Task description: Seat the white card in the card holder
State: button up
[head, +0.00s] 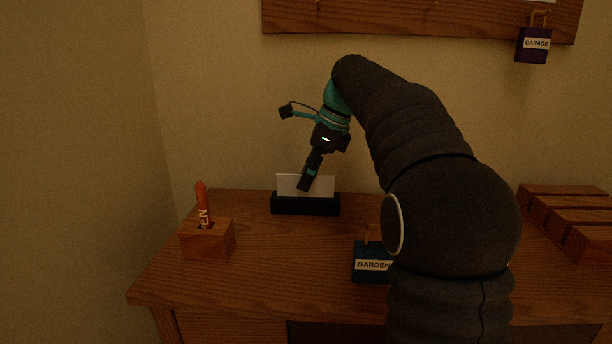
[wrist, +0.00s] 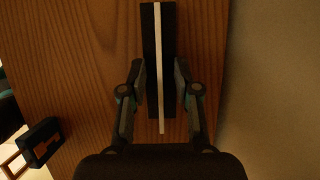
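The white card (head: 291,184) stands upright in the black card holder (head: 305,205) at the back of the desk. Its lower edge is hidden inside the holder. In the wrist view the card (wrist: 160,60) is a thin white line running lengthwise along the middle of the holder (wrist: 150,45), parallel to it. My gripper (wrist: 160,78) is open, with one finger on each side of the card and a visible gap to it on both sides. In the head view my gripper (head: 303,186) is at the card's middle, covering part of it.
A wooden block (head: 208,243) with an orange pen-like stick (head: 202,203) stands at left. A blue GARDEN tag (head: 371,270) stands at front, partly behind my arm. A slatted wooden rack (head: 572,215) is at right. A GARAGE tag (head: 534,50) hangs from a wall rail (head: 400,20).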

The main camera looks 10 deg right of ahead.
jog(key=p+v, duration=0.1)
jog(key=v, duration=1.1)
jog(key=shift+a+r, duration=0.1)
jog(key=shift+r, duration=0.1)
